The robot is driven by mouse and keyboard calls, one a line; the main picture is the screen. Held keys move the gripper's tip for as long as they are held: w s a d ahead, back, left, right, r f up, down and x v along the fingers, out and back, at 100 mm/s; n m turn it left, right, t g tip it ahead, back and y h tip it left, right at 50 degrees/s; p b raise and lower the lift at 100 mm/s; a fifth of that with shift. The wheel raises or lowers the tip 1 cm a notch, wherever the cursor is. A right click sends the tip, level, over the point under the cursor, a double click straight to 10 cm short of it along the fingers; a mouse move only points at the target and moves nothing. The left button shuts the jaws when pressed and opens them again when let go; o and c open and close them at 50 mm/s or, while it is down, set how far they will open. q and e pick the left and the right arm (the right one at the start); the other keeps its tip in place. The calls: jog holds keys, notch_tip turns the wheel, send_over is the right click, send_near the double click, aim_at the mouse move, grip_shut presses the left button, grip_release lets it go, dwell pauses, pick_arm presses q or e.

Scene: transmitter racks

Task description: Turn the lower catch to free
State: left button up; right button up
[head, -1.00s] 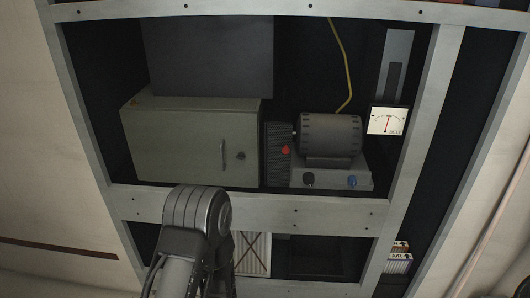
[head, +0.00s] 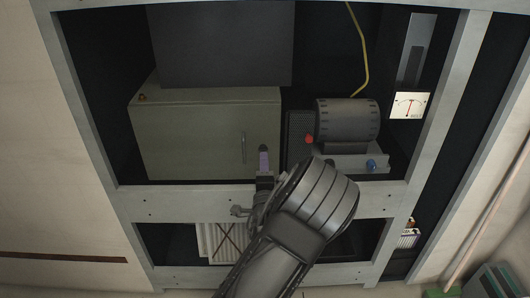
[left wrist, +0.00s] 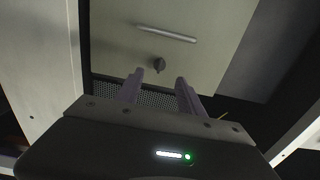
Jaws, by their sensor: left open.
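The lower catch is a small dark knob (left wrist: 159,63) on the door of a grey-green cabinet (head: 190,135), close to the bar handle (head: 244,147). In the left wrist view it shows between and beyond my two fingertips. In the head view my left gripper (head: 263,156) hides it. My left gripper (left wrist: 160,77) is open, its fingers pointing at the door on either side of the knob. I cannot tell how far the fingertips are from the knob, and nothing shows between them. My right gripper is not in view.
Right of the cabinet stand a dark motor (head: 346,119), a red knob (head: 309,139) and a blue knob (head: 371,164). A meter (head: 410,105) is at the right. The rack's pale crossbar (head: 180,202) runs below the cabinet. A yellow cable (head: 359,50) hangs above the motor.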

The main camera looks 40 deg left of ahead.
aim_at(263, 150)
pick_arm(q)
jog(key=p+x, duration=0.1)
jog(key=x, duration=0.6)
jog(key=shift+w+a, duration=0.2)
jog(key=shift+a, duration=0.05)
jog(key=shift+c, duration=0.3)
grip_shut()
jog(key=shift+f, duration=0.1)
